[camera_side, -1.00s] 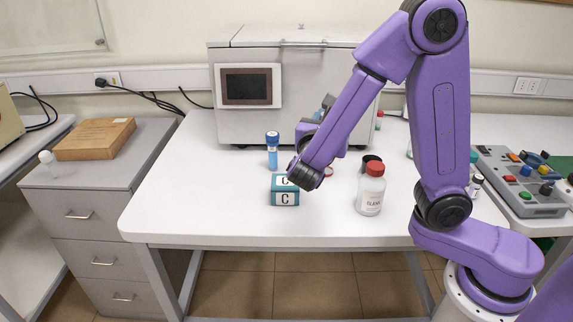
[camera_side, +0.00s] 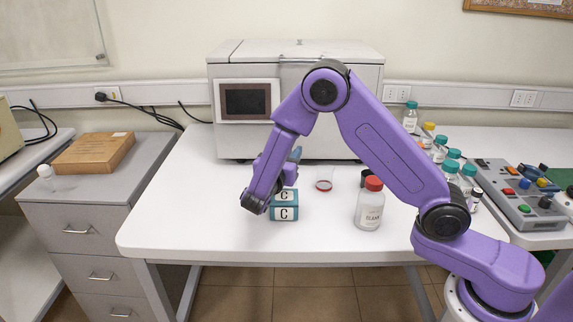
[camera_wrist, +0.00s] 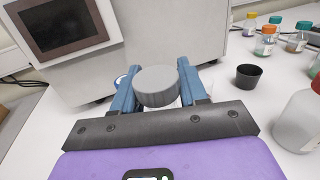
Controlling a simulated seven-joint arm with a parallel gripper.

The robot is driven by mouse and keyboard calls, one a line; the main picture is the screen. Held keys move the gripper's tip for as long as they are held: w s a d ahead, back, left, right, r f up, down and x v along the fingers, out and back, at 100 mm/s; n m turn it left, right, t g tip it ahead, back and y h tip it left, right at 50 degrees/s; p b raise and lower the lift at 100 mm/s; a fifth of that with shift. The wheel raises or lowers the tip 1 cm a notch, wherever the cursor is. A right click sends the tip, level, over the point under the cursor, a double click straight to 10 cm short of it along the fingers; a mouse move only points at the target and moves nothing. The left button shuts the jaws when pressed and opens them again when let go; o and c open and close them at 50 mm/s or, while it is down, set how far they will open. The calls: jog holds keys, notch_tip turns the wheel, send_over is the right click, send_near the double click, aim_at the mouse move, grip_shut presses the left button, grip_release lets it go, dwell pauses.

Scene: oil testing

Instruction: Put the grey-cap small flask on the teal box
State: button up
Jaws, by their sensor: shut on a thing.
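The grey cap (camera_wrist: 157,86) of the small flask is between the blue fingers of my gripper (camera_wrist: 158,88) in the wrist view. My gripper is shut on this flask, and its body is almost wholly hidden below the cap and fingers. In the side view my wrist hides the flask, and only a blue finger of my gripper (camera_side: 296,153) shows. The teal box (camera_side: 285,213), with white "C" labels, stands on the table just right of my wrist. The box is not in the wrist view. I cannot tell the flask's height above the table.
A red-capped bottle (camera_side: 370,205), a black cup (camera_wrist: 249,76) and a red-rimmed dish (camera_side: 324,185) stand right of the teal box. The large grey machine (camera_side: 330,130) fills the back. Several capped bottles stand at the right. The table's front left is clear.

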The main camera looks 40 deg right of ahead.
jog(key=shift+w+f, duration=0.1)
jog(key=shift+f, duration=1.5)
jog(key=shift+f, duration=0.1)
jog(key=o, duration=1.1)
jog(key=v, duration=1.2)
jog(key=s+d+r+m+g+y, duration=0.1)
jog(key=s+y, duration=0.4)
jog(key=s, duration=0.5)
jog(key=s+d+r+m+g+y, duration=0.1)
jog(key=s+d+m+g+y, duration=0.2)
jog(key=s+m+y, duration=0.3)
jog(key=s+d+m+g+y, duration=0.2)
jog(key=s+m+g+y, duration=0.1)
jog(key=s, duration=1.1)
jog(key=shift+d+r+m+g+y, duration=0.1)
jog(key=shift+r+m+g+y, duration=0.15)
jog(key=shift+y, duration=0.35)
jog(key=shift+d+r+m+g+y, duration=0.15)
jog(key=shift+g+y, duration=0.1)
jog(key=shift+y, duration=0.35)
